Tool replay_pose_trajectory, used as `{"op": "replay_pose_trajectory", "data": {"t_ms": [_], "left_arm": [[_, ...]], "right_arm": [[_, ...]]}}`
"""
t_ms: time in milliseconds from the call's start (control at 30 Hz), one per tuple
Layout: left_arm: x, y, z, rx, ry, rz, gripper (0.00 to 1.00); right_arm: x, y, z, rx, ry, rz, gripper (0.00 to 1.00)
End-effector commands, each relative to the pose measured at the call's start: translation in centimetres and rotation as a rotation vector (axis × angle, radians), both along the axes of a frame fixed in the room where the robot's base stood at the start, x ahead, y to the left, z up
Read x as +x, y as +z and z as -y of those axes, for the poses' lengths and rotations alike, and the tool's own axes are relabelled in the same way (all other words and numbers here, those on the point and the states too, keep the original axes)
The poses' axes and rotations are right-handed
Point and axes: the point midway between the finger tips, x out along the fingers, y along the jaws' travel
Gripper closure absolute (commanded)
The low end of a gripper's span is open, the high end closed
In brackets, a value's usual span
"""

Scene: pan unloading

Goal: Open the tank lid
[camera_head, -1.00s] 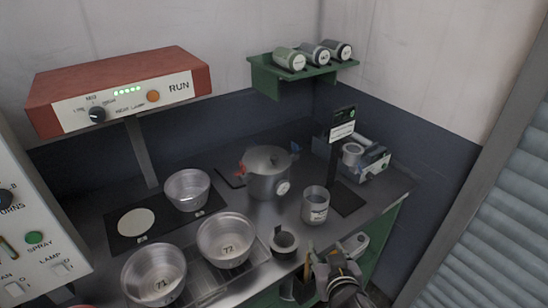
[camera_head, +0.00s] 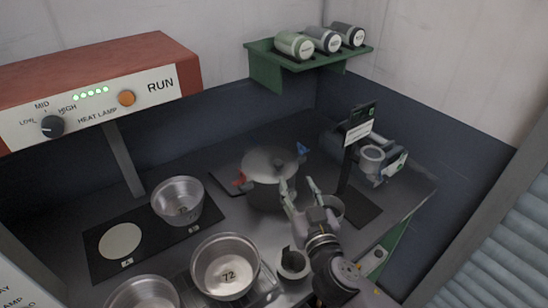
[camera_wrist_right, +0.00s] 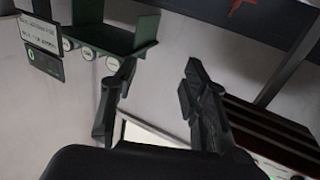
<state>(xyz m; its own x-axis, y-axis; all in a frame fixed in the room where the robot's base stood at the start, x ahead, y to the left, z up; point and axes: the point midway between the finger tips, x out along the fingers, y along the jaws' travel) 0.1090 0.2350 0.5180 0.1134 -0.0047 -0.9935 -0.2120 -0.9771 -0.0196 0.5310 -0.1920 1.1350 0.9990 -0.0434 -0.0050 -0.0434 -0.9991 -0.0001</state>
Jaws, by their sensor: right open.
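The tank (camera_head: 266,190) is a grey metal pot on the counter in the head view, with a red clip on its left and a blue one on its right. Its domed lid (camera_head: 268,160) sits on top, shut. My right gripper (camera_head: 299,184) is open and empty, its fingers upright just in front of and to the right of the tank, partly covering its right side. I cannot tell if they touch it. In the right wrist view, the open fingers (camera_wrist_right: 160,85) have nothing between them. My left gripper is not in view.
A sign post (camera_head: 350,155) rises right of the tank. Metal pans (camera_head: 180,201) and (camera_head: 226,268) stand to the left. A green shelf (camera_head: 266,66) with canisters is above. A red heat-lamp box (camera_head: 100,85) hangs upper left.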

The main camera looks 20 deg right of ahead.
Motion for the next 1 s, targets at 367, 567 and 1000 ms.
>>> {"op": "replay_pose_trajectory", "data": {"t_ms": [367,567,1000], "left_arm": [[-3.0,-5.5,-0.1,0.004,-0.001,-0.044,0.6],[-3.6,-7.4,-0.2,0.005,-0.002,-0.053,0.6],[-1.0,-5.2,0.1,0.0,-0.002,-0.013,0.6]], "right_arm": [[-0.1,-5.3,0.0,0.0,-0.001,-0.001,0.58],[-0.1,-7.2,0.0,0.0,-0.001,-0.001,0.58],[5.5,-6.7,0.3,-0.004,-0.002,0.002,0.58]]}}
